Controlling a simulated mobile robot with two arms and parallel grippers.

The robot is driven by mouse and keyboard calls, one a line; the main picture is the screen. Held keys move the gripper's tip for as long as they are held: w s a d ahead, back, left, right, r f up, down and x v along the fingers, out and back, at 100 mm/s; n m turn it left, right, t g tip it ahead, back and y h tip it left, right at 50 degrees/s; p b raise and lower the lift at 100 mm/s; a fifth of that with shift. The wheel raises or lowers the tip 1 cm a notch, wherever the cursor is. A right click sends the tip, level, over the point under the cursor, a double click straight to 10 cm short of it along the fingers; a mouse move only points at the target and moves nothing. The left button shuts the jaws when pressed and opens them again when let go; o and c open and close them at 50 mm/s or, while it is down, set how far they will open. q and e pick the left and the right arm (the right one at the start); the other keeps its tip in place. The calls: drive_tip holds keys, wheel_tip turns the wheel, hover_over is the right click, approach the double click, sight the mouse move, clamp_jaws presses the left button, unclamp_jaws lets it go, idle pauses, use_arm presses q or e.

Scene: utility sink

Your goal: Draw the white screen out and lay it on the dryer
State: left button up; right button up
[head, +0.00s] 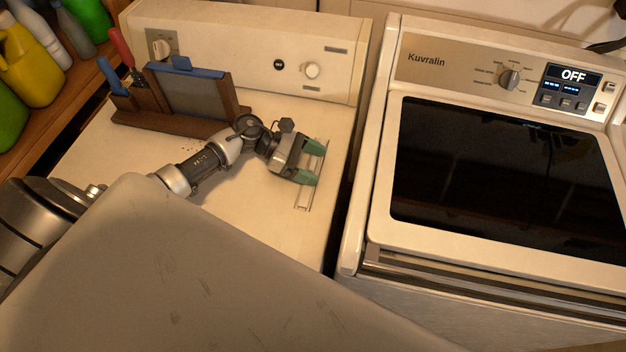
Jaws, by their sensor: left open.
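A narrow pale strip (303,196) is set in a slot in the white top of the left machine (255,215), near its right edge. It looks like the top edge of the white screen, and the rest is hidden below the surface. My left gripper (311,163) has green fingertips and is open over this strip, one fingertip toward the back and one toward the front. I cannot tell whether the fingertips touch it. Nothing shows between them. My right gripper is not in view.
A dark wooden rack (170,122) holding a blue-framed grey panel (190,92) and a red-handled tool (121,46) stands at the back left. Bottles (30,65) line a wooden shelf at far left. A Kuvralin machine (500,180) with a dark glass top and OFF display stands right, across a gap.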

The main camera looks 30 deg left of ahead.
use_arm(q)
drive_tip(key=shift+d+f, duration=0.1)
drive_tip(key=shift+c, duration=0.2)
drive_tip(key=c, duration=1.3)
drive_tip(key=shift+o, duration=0.2)
drive_tip(key=shift+w+r, duration=0.1)
drive_tip(key=shift+r, duration=0.55)
wheel_tip(320, 180, up, 17)
drive_tip(key=b, duration=0.5)
drive_tip(key=s+d+p, duration=0.4)
drive_tip(key=s, duration=1.3)
drive_tip(key=shift+s+d, duration=0.2)
drive_tip(key=shift+s, duration=0.05)
